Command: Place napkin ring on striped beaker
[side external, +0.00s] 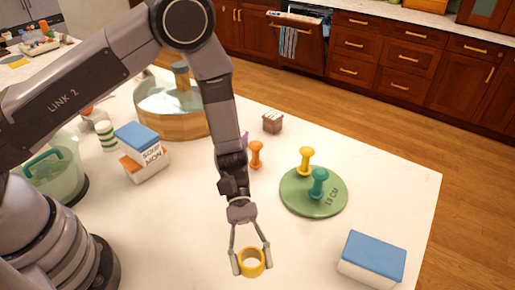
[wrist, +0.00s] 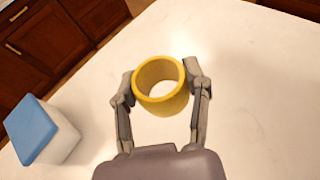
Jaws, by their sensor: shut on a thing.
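A yellow napkin ring (side external: 251,263) is between the fingertips of my gripper (side external: 251,259), near the front of the white table. In the wrist view my gripper (wrist: 161,90) is shut on the outside of the ring (wrist: 160,101), with a finger on each side and the ring's opening showing. A green-and-white striped beaker (side external: 106,136) stands at the far left of the table, well away from my gripper. The beaker is not in the wrist view. Whether the ring touches the table is hard to tell.
A blue-lidded white box (side external: 371,260) stands to the right; it also shows in the wrist view (wrist: 42,132). A green round board (side external: 300,205) carries yellow and teal pegs. An orange peg (side external: 256,154), stacked boxes (side external: 143,155) and a wooden tub (side external: 175,122) stand behind.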

